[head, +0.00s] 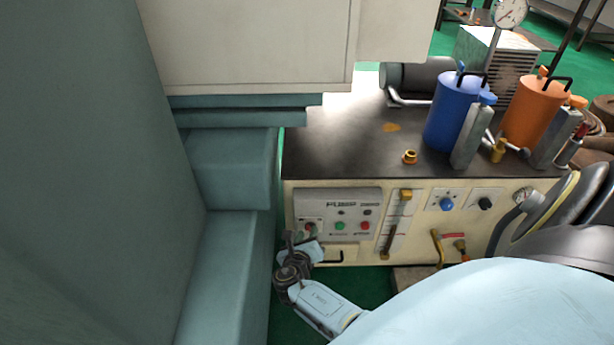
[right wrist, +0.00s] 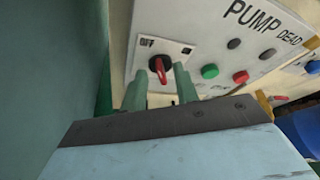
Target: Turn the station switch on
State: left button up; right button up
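The station switch (right wrist: 158,66) is a red rotary handle on a white plate at the left end of the pump panel, between an OFF label and an ON label. Its handle stands roughly upright in the right wrist view. In the head view the switch (head: 309,227) is small and partly hidden by my right gripper (head: 299,240). The right gripper is open in the right wrist view (right wrist: 160,84), with one green finger on each side of the handle. I cannot tell whether the fingers touch it. My left gripper is not in view.
The pump panel (head: 352,199) also carries green and red buttons. A black handle (head: 333,258) sits below it. A large blue-grey machine body (head: 232,250) stands close on the left. A blue canister (head: 452,112) and an orange canister (head: 530,110) stand on the dark top.

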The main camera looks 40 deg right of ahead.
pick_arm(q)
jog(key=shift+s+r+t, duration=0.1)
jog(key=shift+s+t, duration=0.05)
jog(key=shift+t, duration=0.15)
pick_arm(e)
jog(key=shift+w+d, duration=0.15)
jog(key=shift+d, duration=0.1)
grip_shut()
